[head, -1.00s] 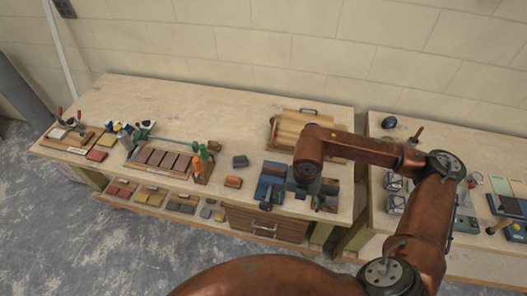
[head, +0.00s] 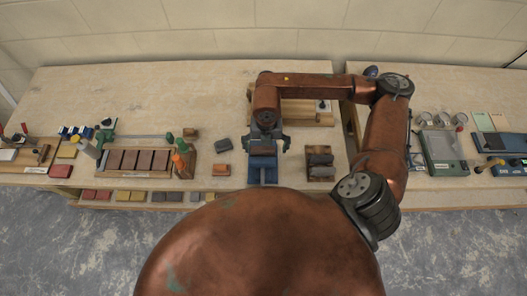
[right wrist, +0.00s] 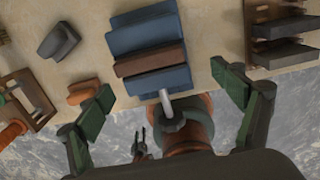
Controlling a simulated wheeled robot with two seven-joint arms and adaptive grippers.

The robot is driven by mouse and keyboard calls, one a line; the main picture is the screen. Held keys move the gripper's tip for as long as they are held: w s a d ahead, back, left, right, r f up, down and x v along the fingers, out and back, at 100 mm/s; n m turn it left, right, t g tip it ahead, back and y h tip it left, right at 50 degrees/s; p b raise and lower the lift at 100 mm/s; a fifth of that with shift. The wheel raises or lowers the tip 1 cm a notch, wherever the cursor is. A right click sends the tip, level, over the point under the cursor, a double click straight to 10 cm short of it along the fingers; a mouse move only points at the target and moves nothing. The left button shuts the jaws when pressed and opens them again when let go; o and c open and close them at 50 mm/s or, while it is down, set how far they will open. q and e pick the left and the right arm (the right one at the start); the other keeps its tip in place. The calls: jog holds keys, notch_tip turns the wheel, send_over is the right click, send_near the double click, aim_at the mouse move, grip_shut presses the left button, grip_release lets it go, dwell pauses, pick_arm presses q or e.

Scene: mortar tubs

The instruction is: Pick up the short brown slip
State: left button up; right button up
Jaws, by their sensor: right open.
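A brown slip (right wrist: 150,60) lies between the blue jaws of a vise (right wrist: 145,35) in the right wrist view; its full length is hard to judge. The vise (head: 262,170) stands at the bench's front edge in the head view, where my right gripper (head: 267,142) hangs over its back part and hides the slip. My right gripper (right wrist: 162,84) is open and empty, its fingers apart on either side of the vise. A dark two-pronged shape low in the right wrist view may be my left gripper (right wrist: 140,145); its state is unclear.
An orange-brown piece (head: 221,169) and a grey block (head: 223,145) lie left of the vise. A board of brown slips (head: 138,162) is further left. A wooden rack with dark pieces (head: 320,162) stands close right. A wooden board (head: 305,112) lies behind.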

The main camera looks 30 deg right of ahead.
aim_at(263, 149)
jog(key=w+f, duration=0.2)
jog(key=f, duration=0.1)
jog(key=shift+w+a+f, duration=0.15)
jog(key=shift+w+f, duration=0.05)
jog(key=shift+w, duration=0.05)
jog(key=shift+s+f, duration=0.15)
jog(key=shift+s, duration=0.4)
jog(key=shift+w+f, duration=0.15)
jog(key=shift+w, duration=0.2)
jog(key=c, duration=0.3)
jog(key=shift+s, duration=0.25)
jog(key=c, duration=0.5)
jog(key=shift+w, duration=0.1)
jog(key=c, duration=0.3)
pick_arm(q)
jog(key=shift+w+r, duration=0.15)
jog(key=shift+w, duration=1.1)
pick_arm(e)
jog(key=shift+c, duration=1.4)
